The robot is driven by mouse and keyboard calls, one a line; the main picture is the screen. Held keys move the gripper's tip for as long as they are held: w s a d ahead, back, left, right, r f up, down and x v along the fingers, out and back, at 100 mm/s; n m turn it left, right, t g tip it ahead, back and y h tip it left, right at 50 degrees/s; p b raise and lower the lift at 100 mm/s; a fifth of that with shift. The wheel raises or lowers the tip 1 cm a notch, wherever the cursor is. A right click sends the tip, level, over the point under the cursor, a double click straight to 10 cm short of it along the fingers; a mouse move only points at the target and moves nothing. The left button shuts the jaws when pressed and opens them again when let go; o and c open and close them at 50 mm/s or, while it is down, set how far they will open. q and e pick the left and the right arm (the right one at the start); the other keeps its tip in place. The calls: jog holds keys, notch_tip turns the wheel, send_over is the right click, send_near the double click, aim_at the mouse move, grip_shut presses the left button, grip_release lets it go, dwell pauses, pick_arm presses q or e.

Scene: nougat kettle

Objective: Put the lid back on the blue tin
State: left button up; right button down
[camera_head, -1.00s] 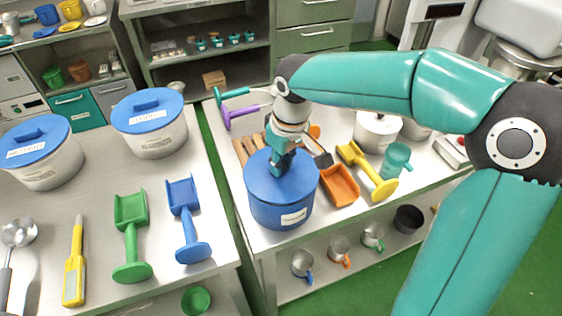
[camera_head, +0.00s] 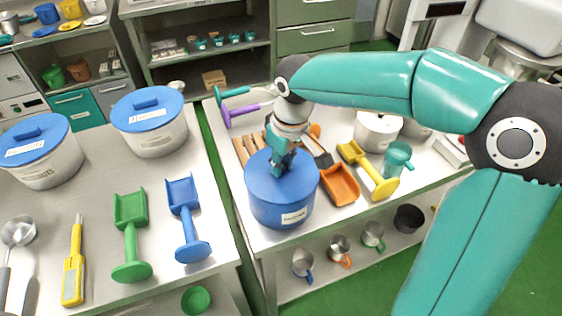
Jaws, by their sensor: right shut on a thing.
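The blue tin (camera_head: 279,213) stands upright on the right-hand steel table, with a pale label low on its front. Its blue lid (camera_head: 262,178) lies level over the tin's top; I see no clear gap between them. My right gripper (camera_head: 283,174) points down at the middle of the lid and is shut on the lid's grip, which the fingers mostly hide. My left gripper is not in view.
Two white tubs with blue lids (camera_head: 147,108) stand on the left table (camera_head: 90,185). A gap separates the tables.

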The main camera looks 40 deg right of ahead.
jog(key=shift+f, duration=0.15)
dwell(0.4)
jog(key=shift+c, duration=2)
grip_release()
jog(key=shift+r+p, duration=2.8)
jog(key=shift+r, duration=0.75)
jog(key=shift+s+f, duration=0.1)
